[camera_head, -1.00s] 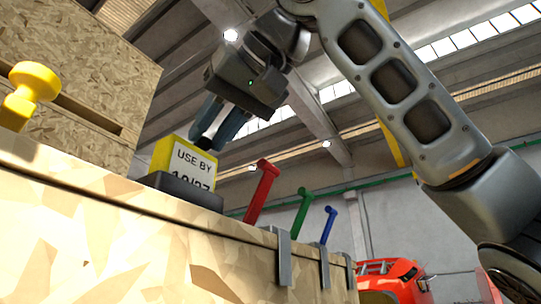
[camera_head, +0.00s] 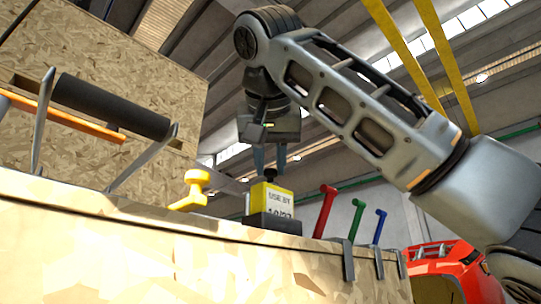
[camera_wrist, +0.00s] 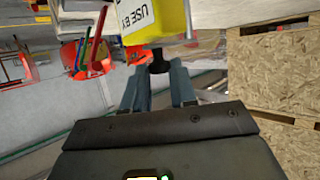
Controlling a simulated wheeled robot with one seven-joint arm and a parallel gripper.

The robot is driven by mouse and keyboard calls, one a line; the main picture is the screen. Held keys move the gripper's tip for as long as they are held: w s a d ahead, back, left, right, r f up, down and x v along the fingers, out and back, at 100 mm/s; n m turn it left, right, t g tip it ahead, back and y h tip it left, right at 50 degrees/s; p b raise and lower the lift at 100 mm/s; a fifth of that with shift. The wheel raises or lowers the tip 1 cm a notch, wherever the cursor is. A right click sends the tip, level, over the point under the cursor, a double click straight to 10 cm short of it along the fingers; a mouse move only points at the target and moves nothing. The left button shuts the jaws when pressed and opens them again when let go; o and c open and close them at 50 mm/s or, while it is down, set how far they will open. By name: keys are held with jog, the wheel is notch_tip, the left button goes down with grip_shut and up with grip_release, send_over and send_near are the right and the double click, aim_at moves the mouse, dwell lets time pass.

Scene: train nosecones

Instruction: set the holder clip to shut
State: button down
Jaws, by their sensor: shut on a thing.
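A yellow block (camera_head: 271,200) with a white "USE BY" label sits in a dark holder base (camera_head: 272,221) on the board's top edge. My gripper (camera_head: 269,168) is above the block, fingers pointing down, shut on the small black knob (camera_wrist: 158,65) on top of the block. The yellow block (camera_wrist: 160,22) fills the top middle of the wrist view, its base out of frame there. A yellow knobbed lever (camera_head: 194,191) stands just left of the block. No part is plainly recognisable as the holder clip, so I cannot tell its setting.
Red (camera_head: 325,210), green (camera_head: 354,217) and blue (camera_head: 379,226) levers stand to the right of the block. A black roller (camera_head: 110,106) on a metal frame is at the left. A chipboard box (camera_head: 120,60) rises behind. A red machine (camera_head: 447,270) is at lower right.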

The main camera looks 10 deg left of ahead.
dwell(0.3)
jog(key=c, duration=0.9)
grip_release()
jog(key=shift+b+v, duration=1.45)
jog(key=shift+v, duration=2.45)
